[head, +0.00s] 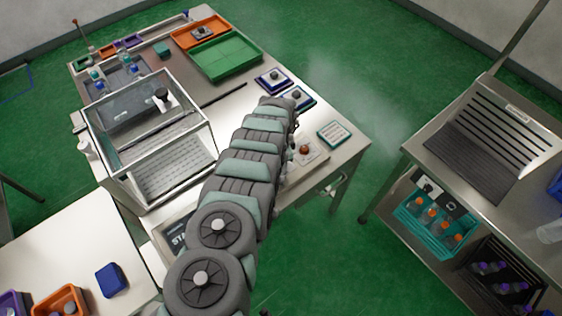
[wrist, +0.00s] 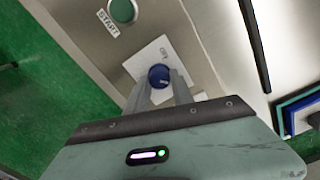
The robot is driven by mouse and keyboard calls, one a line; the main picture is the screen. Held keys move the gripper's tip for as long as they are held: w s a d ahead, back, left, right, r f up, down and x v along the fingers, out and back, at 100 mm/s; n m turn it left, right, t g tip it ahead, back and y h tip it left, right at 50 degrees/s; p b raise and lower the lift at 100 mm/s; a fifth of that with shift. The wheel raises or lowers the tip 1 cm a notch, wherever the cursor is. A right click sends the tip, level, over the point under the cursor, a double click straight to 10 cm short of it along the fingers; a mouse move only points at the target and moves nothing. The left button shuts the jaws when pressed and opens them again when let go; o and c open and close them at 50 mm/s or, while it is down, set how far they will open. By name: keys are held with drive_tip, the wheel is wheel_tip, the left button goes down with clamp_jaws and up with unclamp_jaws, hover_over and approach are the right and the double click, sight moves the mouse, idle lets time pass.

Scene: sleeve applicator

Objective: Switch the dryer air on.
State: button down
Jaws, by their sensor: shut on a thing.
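In the wrist view, a round blue knob (wrist: 158,74) sits on a white plate (wrist: 143,62) on a beige panel. The plate's short label is tilted and hard to read, so I cannot tell whether this is the dryer air switch. My gripper (wrist: 159,82) has its two grey fingers on either side of the knob and is shut on it. A green button (wrist: 123,10) with a START label lies farther along the panel. In the head view my arm covers my gripper and the blue knob.
A red-brown knob on a pale plate (head: 305,151) and a teal-edged card (head: 334,133) lie right of my arm. A green tray (head: 225,54) is at the back. A steel cart (head: 490,150) stands right, across open floor.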

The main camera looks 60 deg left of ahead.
drive_tip(key=c, duration=1.1)
unclamp_jaws()
wheel_tip(320, 180, up, 11)
drive_tip(key=shift+f, duration=0.1)
drive_tip(key=shift+w+f, duration=0.1)
idle(0.3)
